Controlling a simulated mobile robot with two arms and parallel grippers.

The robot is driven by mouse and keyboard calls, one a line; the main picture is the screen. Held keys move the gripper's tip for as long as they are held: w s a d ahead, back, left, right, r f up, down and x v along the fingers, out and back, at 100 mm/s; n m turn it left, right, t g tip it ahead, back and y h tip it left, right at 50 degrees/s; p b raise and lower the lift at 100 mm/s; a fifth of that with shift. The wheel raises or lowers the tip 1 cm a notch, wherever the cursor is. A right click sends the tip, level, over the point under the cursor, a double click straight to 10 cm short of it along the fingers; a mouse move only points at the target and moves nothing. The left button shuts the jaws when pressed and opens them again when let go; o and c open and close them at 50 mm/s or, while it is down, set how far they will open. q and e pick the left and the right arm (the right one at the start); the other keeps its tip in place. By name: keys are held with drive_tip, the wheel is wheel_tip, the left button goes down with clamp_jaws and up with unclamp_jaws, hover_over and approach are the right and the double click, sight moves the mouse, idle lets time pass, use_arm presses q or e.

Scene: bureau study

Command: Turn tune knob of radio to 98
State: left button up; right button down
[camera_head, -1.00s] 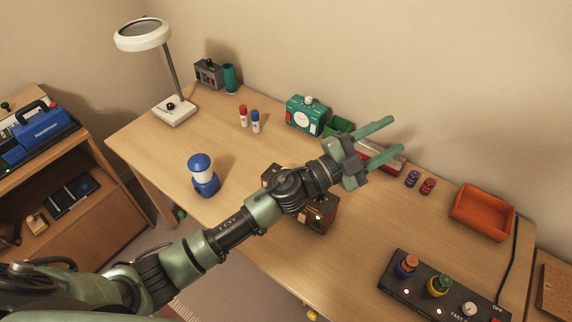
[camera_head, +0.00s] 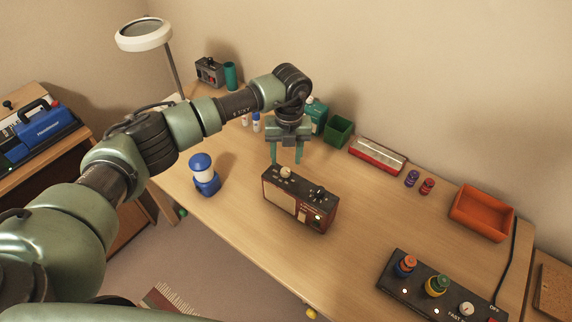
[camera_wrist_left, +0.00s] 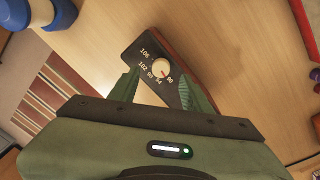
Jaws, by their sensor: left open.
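The radio (camera_head: 290,210) is a dark red and black box with a pale front panel, standing on the desk. Its cream tune knob (camera_head: 285,172) sits on the top face near the left end. In the left wrist view the knob (camera_wrist_left: 160,68) has a red mark pointing at lower right, near the 90; the dial numbers run up to 106. My left gripper (camera_head: 286,160) points down above the knob with its green fingers apart. In the left wrist view the fingertips (camera_wrist_left: 160,76) appear on either side of the knob; contact cannot be told. My right gripper is not in view.
A blue lantern (camera_head: 204,176) stands left of the radio. A green bin (camera_head: 340,131) and a red-and-white case (camera_head: 378,155) stand behind it. A black control panel (camera_head: 425,290) and an orange tray (camera_head: 482,212) are at right. The desk between is clear.

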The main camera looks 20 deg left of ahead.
sight(286, 170)
use_arm(q)
drive_tip(key=shift+f+p, duration=0.5)
drive_tip(key=shift+f, duration=1.95)
drive_tip(key=shift+c, duration=0.3)
clamp_jaws()
